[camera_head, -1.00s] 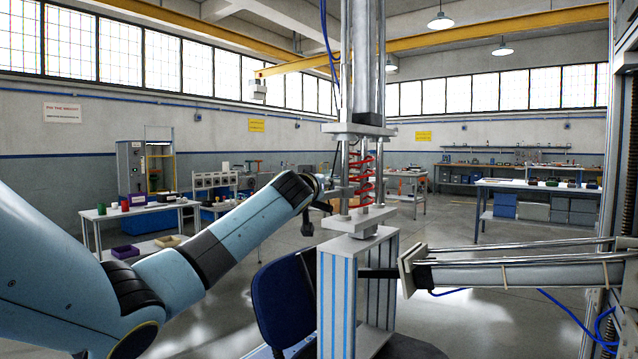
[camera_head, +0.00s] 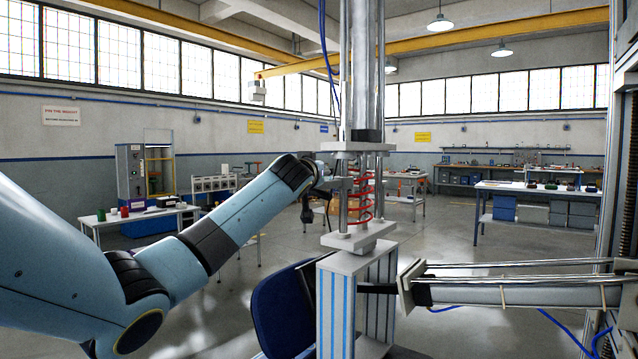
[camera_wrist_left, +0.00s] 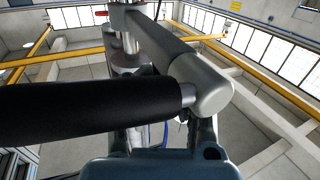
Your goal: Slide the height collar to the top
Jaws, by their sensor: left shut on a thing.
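The height collar (camera_head: 341,184) is a small grey block on the left steel rod of the test rig, below the upper plate (camera_head: 362,147) and well above the lower plate (camera_head: 358,238). My left gripper (camera_head: 324,183) reaches it from the left and is shut on the collar's handle. In the left wrist view, a black grip (camera_wrist_left: 85,112) joins a grey bar (camera_wrist_left: 165,45) leading to the rods. My gripper (camera_wrist_left: 162,135) is partly hidden behind the grip there. A red spring (camera_head: 366,197) stands right of the collar. My right gripper is not in view.
A blue chair part (camera_head: 284,308) sits beside the white block (camera_head: 345,262) under the rig. A horizontal actuator (camera_head: 500,282) comes in from the right. Workbenches (camera_head: 530,187) stand farther back. The floor between is mostly clear.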

